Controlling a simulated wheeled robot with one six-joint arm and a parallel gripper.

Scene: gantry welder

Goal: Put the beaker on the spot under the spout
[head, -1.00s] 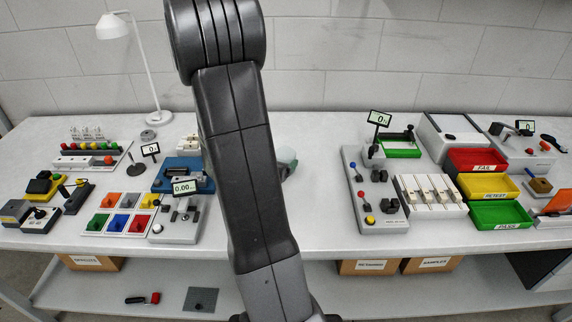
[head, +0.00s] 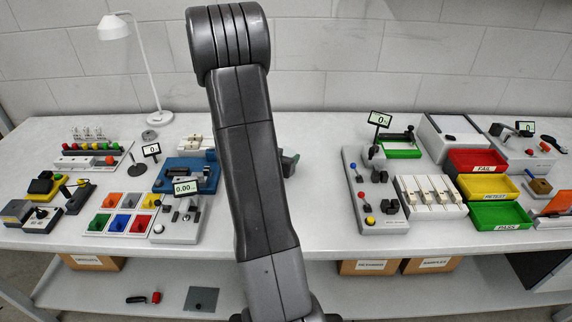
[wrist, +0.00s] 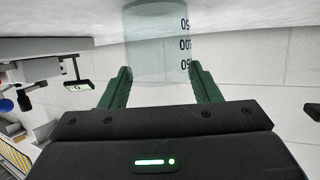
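The beaker (wrist: 157,50) is clear with dark volume marks, upside down in the wrist view. It fills the gap between the green fingertips of my gripper (wrist: 159,70), which looks shut on it from both sides. The pale table surface lies behind its far end; I cannot tell whether it touches the table. In the head view my arm hides the beaker, and only a dark green part of my gripper (head: 290,163) shows right of the arm. I cannot make out the spout or the spot under it for certain.
Left of my arm stand a blue device (head: 178,175), a scale with a display (head: 185,187) and a tray of coloured bins (head: 121,213). Right are a grey control panel (head: 372,200) and red, yellow and green trays (head: 478,161). Bare table lies between my arm and the panel.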

